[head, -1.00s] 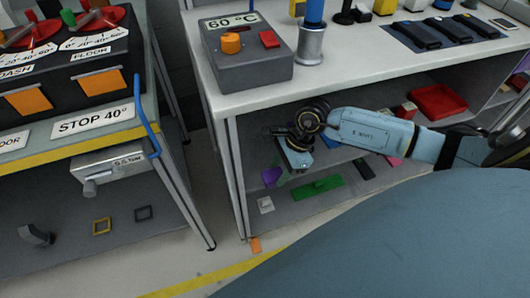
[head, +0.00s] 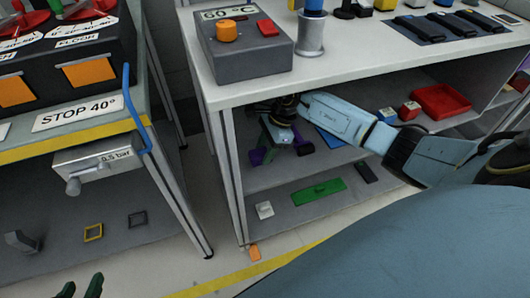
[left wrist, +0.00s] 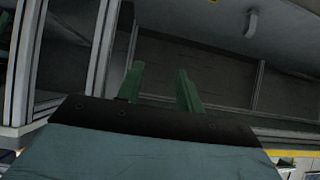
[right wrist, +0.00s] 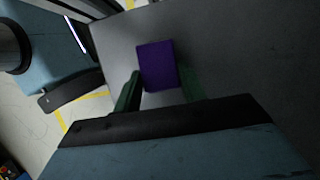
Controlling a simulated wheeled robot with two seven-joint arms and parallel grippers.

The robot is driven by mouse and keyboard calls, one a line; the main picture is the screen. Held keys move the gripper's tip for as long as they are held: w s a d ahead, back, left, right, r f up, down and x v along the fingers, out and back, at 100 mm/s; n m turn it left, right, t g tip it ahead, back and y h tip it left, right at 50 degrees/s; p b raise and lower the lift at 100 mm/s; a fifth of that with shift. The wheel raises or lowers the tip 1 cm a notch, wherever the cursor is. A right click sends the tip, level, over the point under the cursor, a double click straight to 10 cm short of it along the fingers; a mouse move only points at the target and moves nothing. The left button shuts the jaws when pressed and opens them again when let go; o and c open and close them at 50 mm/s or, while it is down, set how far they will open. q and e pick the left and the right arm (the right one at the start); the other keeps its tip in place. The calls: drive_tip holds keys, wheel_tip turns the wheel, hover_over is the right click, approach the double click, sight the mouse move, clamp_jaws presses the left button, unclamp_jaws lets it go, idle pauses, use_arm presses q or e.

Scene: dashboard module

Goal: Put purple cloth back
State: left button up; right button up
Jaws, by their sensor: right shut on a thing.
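The purple cloth (head: 257,157) is at my right gripper (head: 268,151), inside the open shelf unit under the white-topped bench. In the right wrist view the cloth (right wrist: 158,65) is a flat purple rectangle between the green fingertips, over a grey surface. The right gripper is shut on it. I cannot tell whether the cloth touches the shelf. My left gripper (head: 82,286) shows only its green fingertips at the bottom left of the head view. In the left wrist view its fingers (left wrist: 160,85) are apart with nothing between them.
A dark purple item (head: 303,147) and a blue one (head: 329,138) lie on the upper shelf near my right gripper. The lower shelf holds a green plate (head: 318,192) and a white block (head: 264,210). A red tray (head: 440,102) is further right. Bench posts flank the opening.

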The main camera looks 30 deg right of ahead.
sight(264, 152)
use_arm(q)
drive_tip(key=shift+w+d+r+t, duration=0.2)
drive_tip(key=shift+w+r+t, duration=0.2)
drive_tip(key=shift+r, duration=0.2)
use_arm(e)
drive_tip(key=shift+f, duration=0.3)
use_arm(q)
drive_tip(key=shift+w+d+r+h, duration=0.1)
drive_tip(key=shift+w+r+h, duration=0.05)
drive_tip(key=shift+h, duration=0.15)
use_arm(e)
drive_tip(key=shift+f, duration=0.1)
drive_tip(key=o, duration=0.9)
drive_tip(key=shift+o, duration=0.2)
